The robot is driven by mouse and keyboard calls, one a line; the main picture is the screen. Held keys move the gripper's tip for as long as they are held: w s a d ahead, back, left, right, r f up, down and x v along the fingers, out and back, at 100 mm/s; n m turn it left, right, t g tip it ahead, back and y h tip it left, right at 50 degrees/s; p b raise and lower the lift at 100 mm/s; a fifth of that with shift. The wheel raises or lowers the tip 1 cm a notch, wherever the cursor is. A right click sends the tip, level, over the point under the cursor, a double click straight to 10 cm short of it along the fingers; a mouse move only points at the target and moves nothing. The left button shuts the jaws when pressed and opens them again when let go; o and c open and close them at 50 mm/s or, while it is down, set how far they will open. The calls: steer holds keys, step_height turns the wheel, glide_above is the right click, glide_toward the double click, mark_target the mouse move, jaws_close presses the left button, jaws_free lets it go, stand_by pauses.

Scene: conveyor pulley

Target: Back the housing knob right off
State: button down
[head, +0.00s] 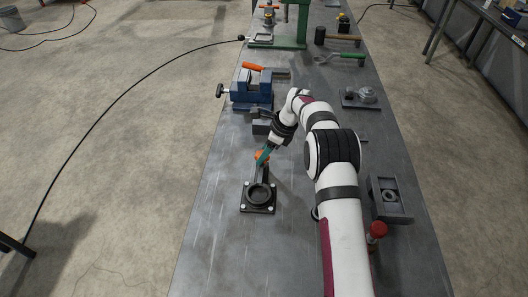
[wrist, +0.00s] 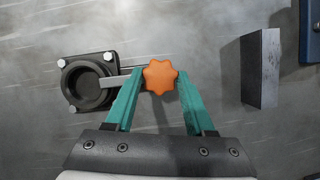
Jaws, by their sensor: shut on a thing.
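The housing knob is an orange lobed knob (wrist: 160,77). In the head view the knob (head: 262,156) sits at the far end of a bar running from the black housing (head: 258,209). In the wrist view the housing (wrist: 88,84) lies to the left of the knob, with a round bore and pale bolts at its corners. My gripper (wrist: 159,80) has teal fingers shut on the knob, one finger on each side. In the head view my gripper (head: 264,154) reaches the knob from above and behind. The knob's shaft is hidden.
A blue vise (head: 252,92) with an orange-handled tool stands behind, near a grey block (head: 261,127); the block (wrist: 260,68) is right of my gripper in the wrist view. A slotted bearing block (head: 389,198) and red-capped item (head: 377,230) lie right. The table left of the housing is clear.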

steer(key=shift+w+f+n+g, duration=0.1)
steer(key=shift+n+g, duration=0.7)
steer(key=shift+n, duration=1.2)
steer(key=shift+c, duration=1.3)
jaws_free()
steer(key=v, duration=0.7)
steer(key=shift+r, duration=0.3)
steer(key=shift+d, duration=0.15)
